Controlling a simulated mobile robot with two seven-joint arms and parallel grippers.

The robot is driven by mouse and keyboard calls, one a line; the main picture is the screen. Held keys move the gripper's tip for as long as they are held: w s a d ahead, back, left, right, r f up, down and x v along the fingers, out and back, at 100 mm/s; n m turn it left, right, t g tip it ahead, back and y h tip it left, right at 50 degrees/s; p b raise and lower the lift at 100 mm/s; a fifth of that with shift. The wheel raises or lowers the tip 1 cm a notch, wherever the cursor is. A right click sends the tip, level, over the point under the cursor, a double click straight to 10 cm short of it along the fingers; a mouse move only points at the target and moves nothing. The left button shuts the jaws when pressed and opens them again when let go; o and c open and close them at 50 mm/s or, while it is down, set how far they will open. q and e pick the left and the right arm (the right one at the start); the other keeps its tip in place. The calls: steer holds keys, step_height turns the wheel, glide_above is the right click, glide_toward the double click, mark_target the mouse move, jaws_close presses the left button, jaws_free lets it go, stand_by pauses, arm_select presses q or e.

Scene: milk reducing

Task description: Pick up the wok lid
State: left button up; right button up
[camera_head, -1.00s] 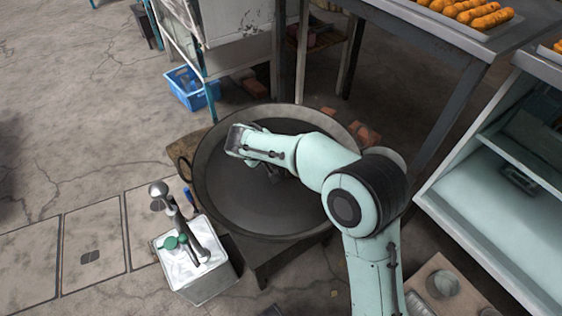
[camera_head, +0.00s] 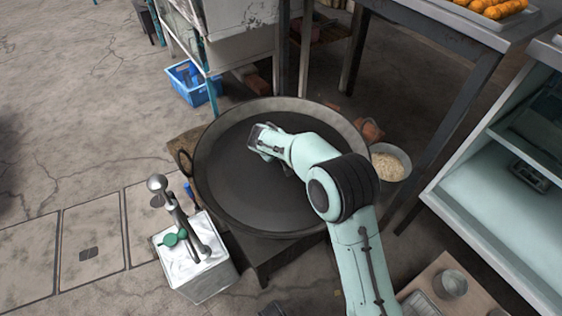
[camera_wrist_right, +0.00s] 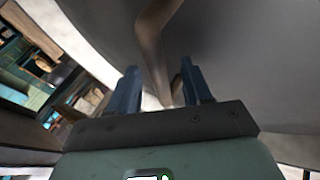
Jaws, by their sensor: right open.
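A large dark round wok (camera_head: 225,205) with a ring handle at its left rim sits on a low stand in the head view. I cannot clearly tell the lid from the wok's dark inside there. My right gripper (camera_head: 265,140) is over the wok's upper middle, its fingertips hard to make out. In the right wrist view, a bent metal handle (camera_wrist_right: 153,35) stands against a broad grey curved surface, seemingly the lid (camera_wrist_right: 245,60). The open fingers of the right gripper (camera_wrist_right: 161,85) are on either side of the handle's lower part. Contact cannot be told. My left gripper is out of view.
A metal canister (camera_head: 195,265) with ladles stands at the wok's lower left. A bowl of pale food (camera_head: 388,163) is at its right. A blue crate (camera_head: 192,83) lies behind. A table (camera_head: 430,35) and a pale cabinet (camera_head: 480,190) bound the right. Floor at left is clear.

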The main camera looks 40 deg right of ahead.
steer(key=shift+w+d+f, duration=0.15)
steer(key=shift+d+f, duration=0.1)
steer(key=shift+f, duration=0.15)
jaws_close()
steer(key=shift+r, duration=0.2)
stand_by(0.9)
